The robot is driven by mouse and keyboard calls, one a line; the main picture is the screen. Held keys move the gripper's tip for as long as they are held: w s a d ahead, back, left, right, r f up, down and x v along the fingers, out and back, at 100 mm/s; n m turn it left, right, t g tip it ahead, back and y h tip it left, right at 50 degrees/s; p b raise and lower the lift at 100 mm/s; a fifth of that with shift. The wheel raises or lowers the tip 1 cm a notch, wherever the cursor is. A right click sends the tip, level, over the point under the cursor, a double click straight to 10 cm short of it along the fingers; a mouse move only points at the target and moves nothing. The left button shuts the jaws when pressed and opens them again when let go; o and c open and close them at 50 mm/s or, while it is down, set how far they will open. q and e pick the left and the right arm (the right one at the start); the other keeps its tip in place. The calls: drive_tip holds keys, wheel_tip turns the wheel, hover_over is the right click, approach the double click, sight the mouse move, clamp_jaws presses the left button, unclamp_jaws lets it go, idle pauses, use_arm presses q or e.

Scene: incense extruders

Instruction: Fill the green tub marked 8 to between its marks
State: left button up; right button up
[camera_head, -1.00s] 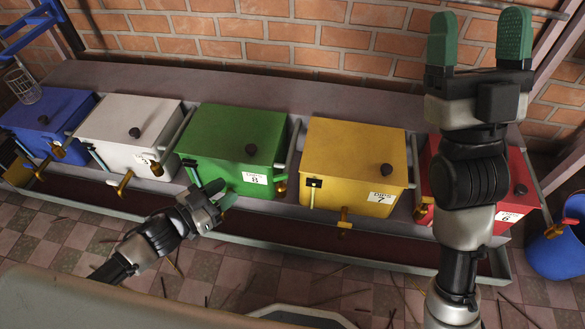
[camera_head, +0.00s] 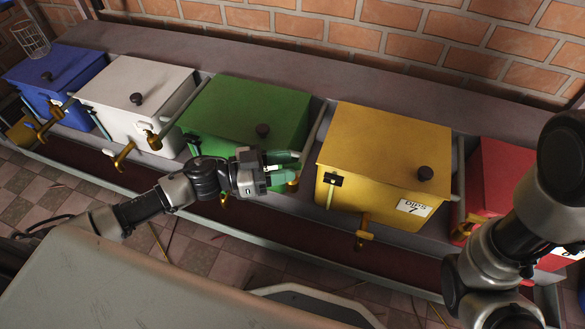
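The green tub (camera_head: 245,108) stands in the middle of the row with its lid and dark knob (camera_head: 263,131) on. Its number label is hidden behind my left gripper (camera_head: 287,168). That gripper is at the tub's front right corner, with its green fingers pointing right and apart. A brass fitting (camera_head: 293,185) shows right at the fingertips; I cannot tell if they touch it. Brass also shows below the gripper, at the tub's front. An upright gauge (camera_head: 192,145) shows at the front left, too small to read marks or level. My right gripper is out of view; its arm shows at right.
Blue (camera_head: 55,68), white (camera_head: 135,95), yellow (camera_head: 385,155) and red (camera_head: 490,185) tubs stand in the same row. A brass tap (camera_head: 363,235) juts from the yellow tub. A wire basket (camera_head: 31,38) stands at the back left. A dark trough (camera_head: 300,235) runs below the tubs.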

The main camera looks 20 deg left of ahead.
use_arm(q)
drive_tip(key=shift+x, duration=1.05)
clamp_jaws()
